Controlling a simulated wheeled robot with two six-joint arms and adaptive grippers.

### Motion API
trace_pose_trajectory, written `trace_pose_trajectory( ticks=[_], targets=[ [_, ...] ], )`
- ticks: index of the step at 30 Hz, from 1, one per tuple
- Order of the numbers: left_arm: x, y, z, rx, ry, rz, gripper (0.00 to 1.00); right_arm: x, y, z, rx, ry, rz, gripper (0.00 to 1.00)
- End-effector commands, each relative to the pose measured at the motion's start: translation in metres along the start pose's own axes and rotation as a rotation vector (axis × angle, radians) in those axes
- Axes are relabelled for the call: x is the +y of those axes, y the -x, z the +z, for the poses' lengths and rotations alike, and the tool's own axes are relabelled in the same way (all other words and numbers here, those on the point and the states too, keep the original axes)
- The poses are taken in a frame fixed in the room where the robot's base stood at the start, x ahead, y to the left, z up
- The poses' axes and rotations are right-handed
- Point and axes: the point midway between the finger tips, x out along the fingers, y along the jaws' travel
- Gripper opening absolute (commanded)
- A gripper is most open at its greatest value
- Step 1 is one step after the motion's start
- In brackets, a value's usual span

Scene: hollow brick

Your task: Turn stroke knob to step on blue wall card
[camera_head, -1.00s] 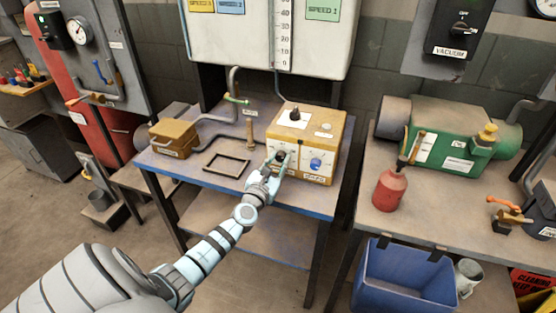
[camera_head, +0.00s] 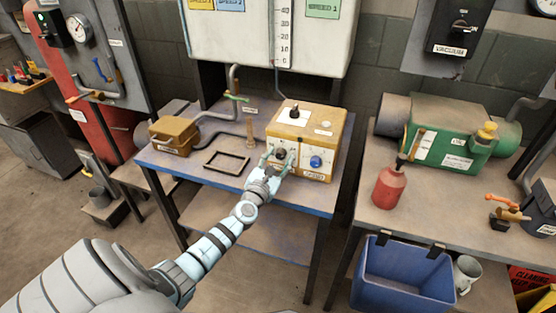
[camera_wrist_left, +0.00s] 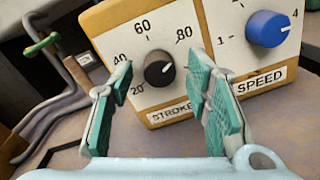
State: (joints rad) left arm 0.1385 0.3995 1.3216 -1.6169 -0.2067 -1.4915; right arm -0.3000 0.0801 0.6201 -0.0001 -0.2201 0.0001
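The stroke knob (camera_wrist_left: 159,70) is black and round, on the sloped front of a yellow control box (camera_head: 312,122), with numbers 20 to 80 around it. A pale mark shows on its right side. My left gripper (camera_wrist_left: 161,66) is open, its two green-padded fingers on either side of the knob with gaps between. It also shows in the head view (camera_head: 278,158) in front of the box. The blue wall card (camera_head: 230,4) is cut off at the top of the head view, its text only partly visible. My right gripper is not in view.
A blue speed knob (camera_wrist_left: 267,28) sits to the right of the stroke knob, close to the right finger. A black frame (camera_head: 227,162) lies on the blue-edged table left of the gripper. A black knob (camera_head: 294,110) stands on the box top.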

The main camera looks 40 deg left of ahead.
Motion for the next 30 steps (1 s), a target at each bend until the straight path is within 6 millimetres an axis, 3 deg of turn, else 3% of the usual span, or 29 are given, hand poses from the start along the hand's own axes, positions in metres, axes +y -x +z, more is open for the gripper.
trace_pose_trajectory(
  ticks=[9,11,21,25,30],
  targets=[
    [0.001,0.006,0.000,-0.002,-0.002,0.001,0.45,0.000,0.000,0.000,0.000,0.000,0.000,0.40],
    [0.001,0.015,0.000,-0.003,-0.001,0.001,0.45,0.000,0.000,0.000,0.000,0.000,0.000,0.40],
    [0.000,0.103,-0.001,0.002,-0.002,-0.002,0.45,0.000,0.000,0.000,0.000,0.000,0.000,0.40],
    [0.000,0.118,0.000,0.000,0.000,-0.001,0.45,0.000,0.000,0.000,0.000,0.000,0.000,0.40],
    [0.000,0.120,0.000,-0.001,0.000,0.000,0.45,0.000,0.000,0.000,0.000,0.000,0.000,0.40]
  ],
)
